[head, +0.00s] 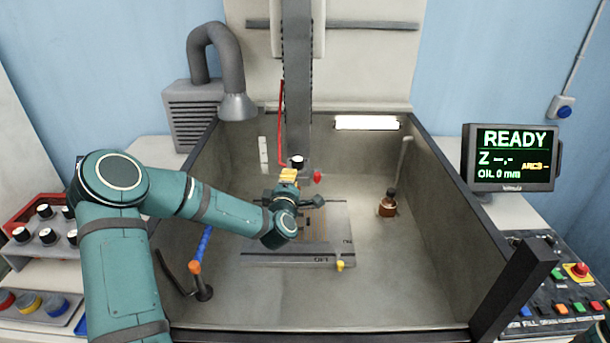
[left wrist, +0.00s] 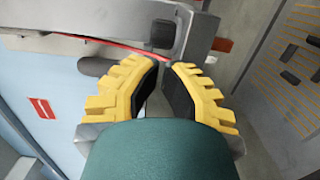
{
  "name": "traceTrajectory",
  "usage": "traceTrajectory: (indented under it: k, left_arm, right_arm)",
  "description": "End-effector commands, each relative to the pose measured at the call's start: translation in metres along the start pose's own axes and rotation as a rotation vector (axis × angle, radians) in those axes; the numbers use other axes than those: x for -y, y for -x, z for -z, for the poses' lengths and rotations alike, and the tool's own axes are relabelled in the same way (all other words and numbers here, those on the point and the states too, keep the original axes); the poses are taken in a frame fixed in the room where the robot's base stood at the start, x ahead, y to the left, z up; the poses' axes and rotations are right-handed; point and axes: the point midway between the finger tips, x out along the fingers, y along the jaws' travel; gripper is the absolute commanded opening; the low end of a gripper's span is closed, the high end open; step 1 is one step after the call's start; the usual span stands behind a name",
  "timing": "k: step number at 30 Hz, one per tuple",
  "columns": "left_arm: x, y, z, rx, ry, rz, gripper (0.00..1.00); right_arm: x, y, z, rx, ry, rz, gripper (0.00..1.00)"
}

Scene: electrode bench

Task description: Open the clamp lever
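A red-tipped lever (head: 317,177) sticks out to the right at the lower end of the vertical spindle column (head: 297,90); I take it as the clamp lever. Its red tip also shows in the left wrist view (left wrist: 222,45), beyond my fingers and to the right. A dark round-ended piece (head: 297,161) sits just left of it. My left gripper (head: 289,173), with yellow fingers, is at the column's lower end, left of the red tip.
The tank (head: 385,275) has high side walls. In it are a plate (head: 330,220) with a yellow knob (head: 340,265), a brown bottle (head: 388,204) and an orange-tipped hose (head: 195,267). A thin red line (head: 281,125) runs beside the column. The monitor (head: 512,157) reads READY.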

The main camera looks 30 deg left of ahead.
Motion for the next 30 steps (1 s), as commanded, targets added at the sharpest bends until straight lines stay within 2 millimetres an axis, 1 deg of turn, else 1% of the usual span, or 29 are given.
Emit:
traceTrajectory:
  k: [1, 2, 3, 6, 12, 30]
  left_arm:
    - [-0.001, -0.01, 0.0, -0.001, 0.002, 0.0, 0.0]
    - [-0.001, -0.013, -0.003, 0.001, 0.002, 0.0, 0.0]
    - [-0.001, -0.013, -0.012, 0.006, 0.004, 0.0, 0.0]
    - [-0.001, -0.016, -0.025, 0.004, 0.002, 0.0, 0.0]
    - [0.0, -0.019, -0.038, 0.002, 0.0, 0.0, 0.0]
    - [0.0, -0.021, -0.04, -0.006, -0.001, -0.001, 0.0]
  right_arm:
    - [0.001, 0.002, 0.0, 0.0, 0.0, 0.0, 0.0]
    - [0.001, 0.003, 0.0, 0.0, 0.0, 0.001, 0.0]
    - [0.001, 0.004, 0.0, 0.0, 0.0, 0.001, 0.0]
    - [0.002, 0.005, 0.001, 0.0, 0.0, 0.001, 0.0]
    - [0.002, 0.007, 0.001, 0.0, 0.0, 0.001, 0.0]
    - [0.002, 0.005, 0.001, 0.0, 0.0, 0.001, 0.0]
